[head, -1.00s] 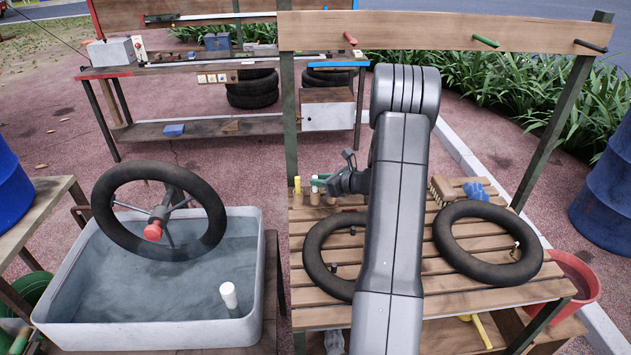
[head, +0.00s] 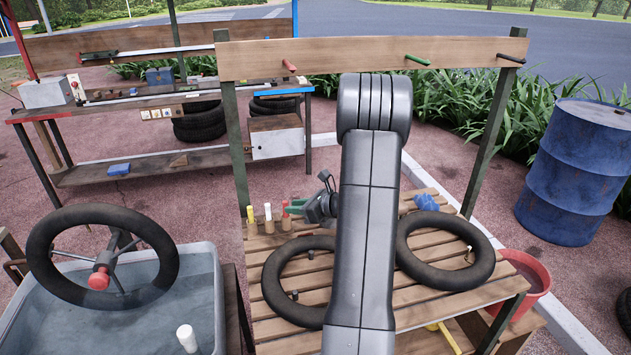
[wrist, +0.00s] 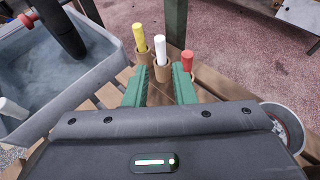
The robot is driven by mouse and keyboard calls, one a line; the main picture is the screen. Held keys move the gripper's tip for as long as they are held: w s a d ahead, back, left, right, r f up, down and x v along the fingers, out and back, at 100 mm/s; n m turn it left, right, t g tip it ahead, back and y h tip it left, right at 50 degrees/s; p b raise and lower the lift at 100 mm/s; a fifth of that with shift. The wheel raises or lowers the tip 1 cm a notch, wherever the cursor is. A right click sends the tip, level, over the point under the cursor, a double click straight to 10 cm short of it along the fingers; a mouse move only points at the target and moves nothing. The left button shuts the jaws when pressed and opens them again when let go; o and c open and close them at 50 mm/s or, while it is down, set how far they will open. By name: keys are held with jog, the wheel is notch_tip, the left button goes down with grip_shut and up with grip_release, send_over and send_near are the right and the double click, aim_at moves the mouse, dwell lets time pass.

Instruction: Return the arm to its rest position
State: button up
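My arm (head: 367,200) extends forward over the slatted wooden table (head: 430,322), its elbow high and near the middle of the head view. My gripper (head: 296,207) is small and partly hidden by the arm there, at the table's far left. In the wrist view its two green fingers (wrist: 159,88) stand apart with nothing held between them. Just beyond are a yellow stick (wrist: 140,38), a white stick (wrist: 160,48) and a red stick (wrist: 187,60) in wooden holders; I cannot tell whether the fingers touch a holder.
Two black tyres, left (head: 280,296) and right (head: 405,262), lie on the table. A water basin (head: 207,300) with a mounted wheel (head: 163,250) stands left. A hook board (head: 350,57) spans the table's back. A blue drum (head: 570,170) and red bucket (head: 537,280) are right.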

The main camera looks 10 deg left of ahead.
aim_at(268, 205)
jog(key=p+x, duration=0.1)
jog(key=x, duration=1.1)
jog(key=shift+a, duration=0.1)
jog(key=shift+r, duration=1.95)
jog(key=shift+f, duration=0.15)
